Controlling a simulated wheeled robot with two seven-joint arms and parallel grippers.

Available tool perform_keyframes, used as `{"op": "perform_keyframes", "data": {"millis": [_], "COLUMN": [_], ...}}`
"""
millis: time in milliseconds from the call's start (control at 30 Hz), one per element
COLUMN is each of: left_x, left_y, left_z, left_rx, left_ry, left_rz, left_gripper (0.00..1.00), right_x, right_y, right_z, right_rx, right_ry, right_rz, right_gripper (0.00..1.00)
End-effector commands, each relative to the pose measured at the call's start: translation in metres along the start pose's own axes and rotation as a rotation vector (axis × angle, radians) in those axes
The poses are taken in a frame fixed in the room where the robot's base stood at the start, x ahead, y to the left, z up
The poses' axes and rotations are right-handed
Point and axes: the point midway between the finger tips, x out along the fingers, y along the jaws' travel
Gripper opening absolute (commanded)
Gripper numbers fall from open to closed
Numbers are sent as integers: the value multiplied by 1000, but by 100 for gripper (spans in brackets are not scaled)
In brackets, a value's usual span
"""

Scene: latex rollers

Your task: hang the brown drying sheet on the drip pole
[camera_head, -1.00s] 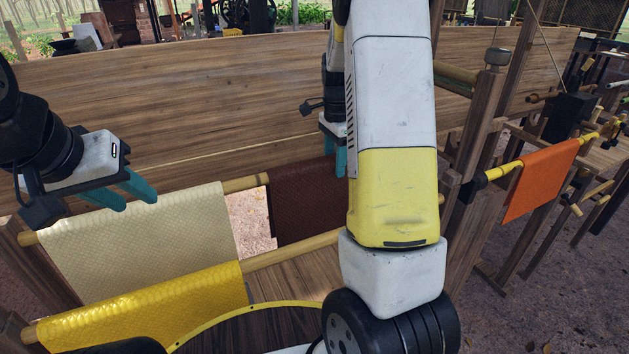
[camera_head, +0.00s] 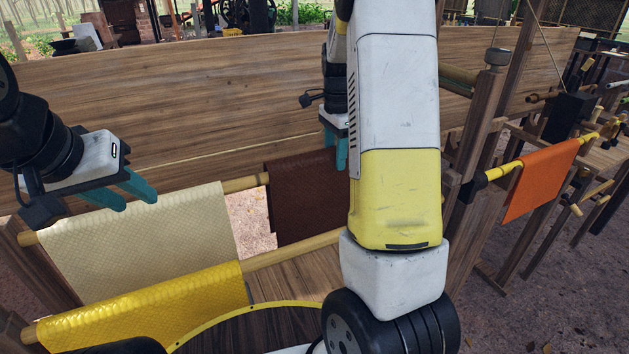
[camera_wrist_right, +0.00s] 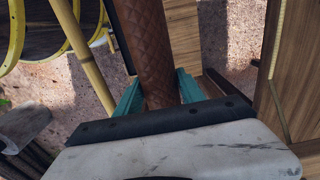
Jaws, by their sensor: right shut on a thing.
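The brown sheet (camera_head: 300,205) hangs from my right gripper (camera_head: 340,160), partly behind my right arm. In the right wrist view, the quilted brown sheet (camera_wrist_right: 152,50) runs between the two teal fingers of my right gripper (camera_wrist_right: 158,92), which is shut on it. In the head view, the sheet's left edge covers the end of the back wooden pole (camera_head: 246,184); I cannot tell if they touch. A front wooden pole (camera_head: 295,249) runs below it. I cannot tell which is the drip pole. My left gripper (camera_head: 136,201) is open and empty above the cream sheet.
A cream sheet (camera_head: 140,235) hangs on the back pole and a yellow sheet (camera_head: 145,305) on the front pole. A long wooden board wall (camera_head: 200,90) stands behind. At right, an orange sheet (camera_head: 540,180) hangs on a yellow pole (camera_head: 503,170) beside wooden posts (camera_head: 475,130).

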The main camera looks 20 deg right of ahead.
Motion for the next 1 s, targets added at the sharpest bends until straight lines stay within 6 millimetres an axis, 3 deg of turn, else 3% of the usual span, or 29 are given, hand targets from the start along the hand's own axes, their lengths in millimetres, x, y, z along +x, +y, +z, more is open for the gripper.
{"op": "perform_keyframes", "data": {"millis": [1000], "left_x": [0], "left_y": [0], "left_z": [0], "left_rx": [0], "left_ry": [0], "left_rz": [0], "left_gripper": [36], "right_x": [-89], "right_y": [-1], "right_z": [0], "right_rx": [-1], "right_ry": [1], "right_rz": [-4], "right_gripper": [0]}}
